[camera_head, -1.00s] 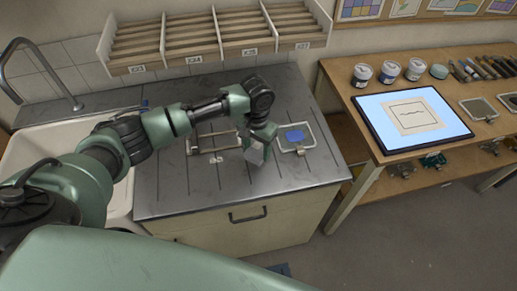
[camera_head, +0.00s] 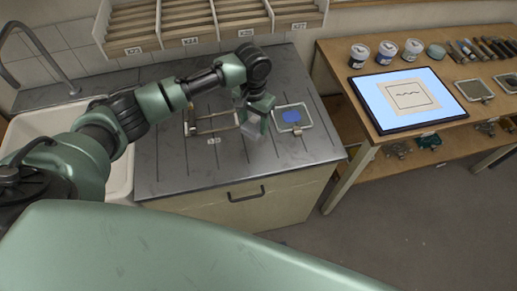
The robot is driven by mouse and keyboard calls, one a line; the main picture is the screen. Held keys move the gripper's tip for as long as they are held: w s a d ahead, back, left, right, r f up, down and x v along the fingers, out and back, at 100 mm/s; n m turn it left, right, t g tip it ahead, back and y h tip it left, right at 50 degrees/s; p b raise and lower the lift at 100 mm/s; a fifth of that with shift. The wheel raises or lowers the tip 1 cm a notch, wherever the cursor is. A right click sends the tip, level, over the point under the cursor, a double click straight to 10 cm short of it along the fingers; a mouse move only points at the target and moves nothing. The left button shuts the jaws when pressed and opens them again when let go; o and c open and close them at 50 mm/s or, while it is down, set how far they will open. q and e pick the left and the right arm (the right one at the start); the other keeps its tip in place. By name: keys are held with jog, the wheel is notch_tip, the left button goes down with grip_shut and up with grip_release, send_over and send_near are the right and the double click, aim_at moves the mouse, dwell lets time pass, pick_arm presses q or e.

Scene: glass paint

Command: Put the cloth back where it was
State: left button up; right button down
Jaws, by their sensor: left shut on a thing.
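My left gripper (camera_head: 257,112) is over the grey worktop (camera_head: 215,165), pointing down. It is shut on a small pale grey piece (camera_head: 252,129) that looks like the cloth, though it is too small to be sure. The piece is just left of a metal-edged frame (camera_head: 278,122) with a blue patch (camera_head: 291,117). I cannot tell whether the piece touches the worktop. An empty-looking clamp frame (camera_head: 212,131) lies to the left of the gripper, partly hidden by my arm. My right gripper is not in view.
A sink (camera_head: 40,125) with a tap is at the left. A labelled slotted rack (camera_head: 205,28) stands behind the worktop. On the right is a wooden table with a lit screen (camera_head: 373,108), paint jars (camera_head: 387,50), tools and small frames. The worktop's front part is clear.

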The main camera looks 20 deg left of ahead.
aim_at(254, 124)
pick_arm(q)
notch_tip(254, 124, up, 10)
dwell(0.6)
dwell(0.4)
